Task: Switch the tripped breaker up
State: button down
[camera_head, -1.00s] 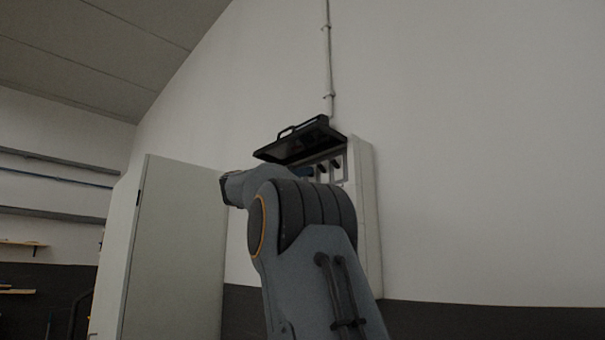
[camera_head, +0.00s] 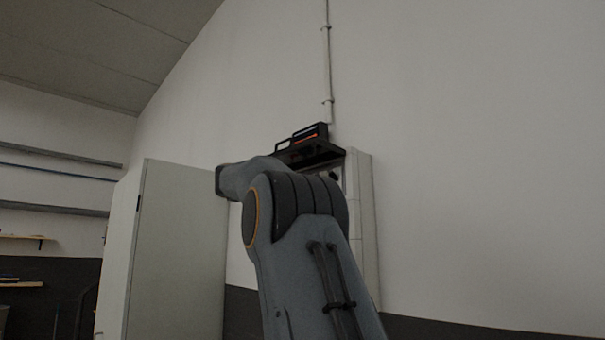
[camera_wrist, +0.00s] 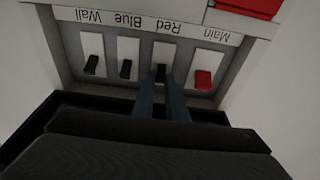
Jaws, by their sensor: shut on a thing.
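The breaker panel (camera_wrist: 180,52) fills the top of the wrist view, its labels upside down: Main, Red, Blue, Wall. My gripper (camera_wrist: 161,82) has its blue fingers shut on the black Red breaker lever (camera_wrist: 160,72). The fingers partly cover that lever, so I cannot tell clearly which way it sits. The red Main lever (camera_wrist: 203,80) is beside it on the right. The black Blue lever (camera_wrist: 125,69) and Wall lever (camera_wrist: 91,66) are on the left. In the head view my arm hides the fingers and most of the breaker box (camera_head: 364,210).
A grey cabinet (camera_head: 177,250) stands to the left. A conduit (camera_head: 328,60) runs up the wall from the box. The wall on the right is clear.

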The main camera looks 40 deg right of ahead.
jog(key=shift+r, duration=0.1)
dwell(0.3)
jog(key=c, duration=1.8)
grip_release()
jog(key=shift+o, duration=0.2)
jog(key=shift+a, duration=0.1)
jog(key=a+f+b, duration=0.1)
jog(key=a+b, duration=0.2)
jog(key=a, duration=0.4)
jog(key=shift+s+a, duration=0.25)
jog(key=shift+s, duration=0.05)
jog(key=shift+f, duration=0.1)
